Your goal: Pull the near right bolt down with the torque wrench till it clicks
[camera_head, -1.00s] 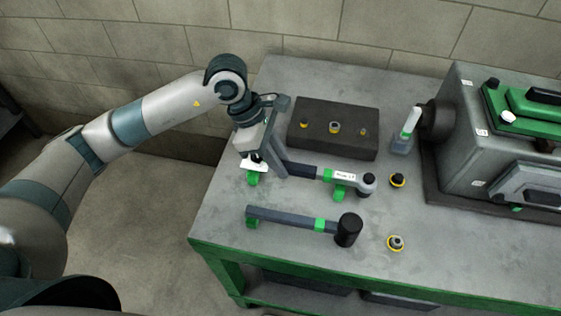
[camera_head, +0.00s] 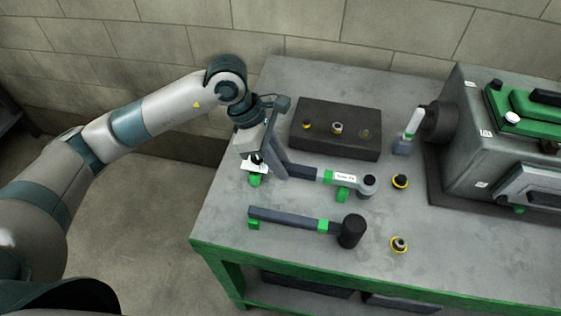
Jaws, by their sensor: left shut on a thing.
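The torque wrench (camera_head: 342,178) lies across green rests on the bench, its handle to the left and its round head to the right. It has a green band and a white label. My left gripper (camera_head: 272,168) is shut on the wrench at the handle end. The engine block (camera_head: 462,150) stands at the right edge of the picture, with a green cover (camera_head: 530,105) on top. It is cut off by the frame, and I cannot make out the near right bolt. My right gripper is not in view.
A mallet (camera_head: 349,231) lies in front of the wrench. A dark block with several sockets (camera_head: 318,142) is behind. A bottle (camera_head: 409,133) stands by the engine. The bench (camera_head: 300,276) is clear at the front right.

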